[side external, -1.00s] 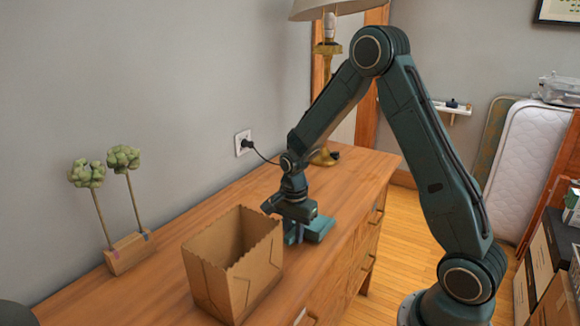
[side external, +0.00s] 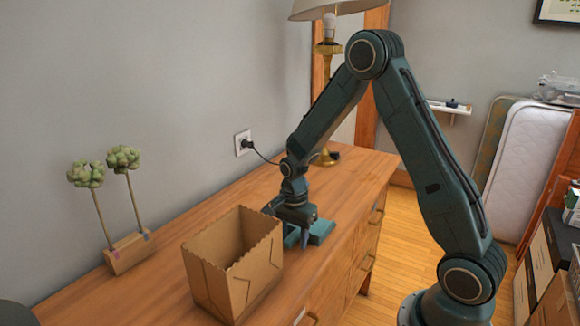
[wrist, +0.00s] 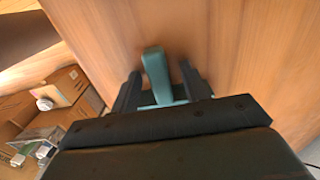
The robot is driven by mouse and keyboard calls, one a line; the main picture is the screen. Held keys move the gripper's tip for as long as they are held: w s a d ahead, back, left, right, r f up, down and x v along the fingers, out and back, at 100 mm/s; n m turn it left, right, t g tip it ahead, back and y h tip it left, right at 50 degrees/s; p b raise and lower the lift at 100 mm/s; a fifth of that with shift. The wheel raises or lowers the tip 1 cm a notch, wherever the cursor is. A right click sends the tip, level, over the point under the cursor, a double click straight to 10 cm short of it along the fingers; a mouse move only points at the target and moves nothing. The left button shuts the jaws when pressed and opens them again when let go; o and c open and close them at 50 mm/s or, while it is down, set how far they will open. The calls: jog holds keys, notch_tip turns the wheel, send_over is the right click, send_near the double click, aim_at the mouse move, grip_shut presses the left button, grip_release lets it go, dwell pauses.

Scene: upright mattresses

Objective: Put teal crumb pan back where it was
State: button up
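The teal crumb pan (side external: 321,229) lies on the wooden dresser top, just right of the cardboard box in the side view. My gripper (side external: 305,240) points down over it and hides part of it. In the wrist view a teal upright part of the pan (wrist: 157,73) stands between the two dark fingers of my gripper (wrist: 160,82). The fingers are apart, with a gap on each side of that part. My gripper hides the rest of the pan there.
The open cardboard box (side external: 235,276) with a jagged rim stands close left of my gripper. A wooden stand with two green plant balls (side external: 130,252) is by the wall. A brass lamp (side external: 327,120) and a plugged cord are behind. The dresser's front edge is near.

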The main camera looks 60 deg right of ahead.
jog(key=shift+r, duration=0.1)
notch_tip(320, 180, up, 14)
dwell(1.0)
jog(key=s+a+r+n+t, duration=0.2)
jog(key=s+a+r+n, duration=0.1)
jog(key=s+n, duration=0.3)
jog(key=s+a+r+n+t, duration=0.1)
jog(key=s+a+r+n, duration=0.2)
jog(key=s+n, duration=0.3)
jog(key=s+a+r+n+t, duration=0.2)
jog(key=s+n, duration=0.4)
jog(key=s, duration=0.3)
jog(key=shift+a+r+t, duration=0.3)
jog(key=shift+a+r, duration=0.55)
jog(key=shift+r, duration=0.55)
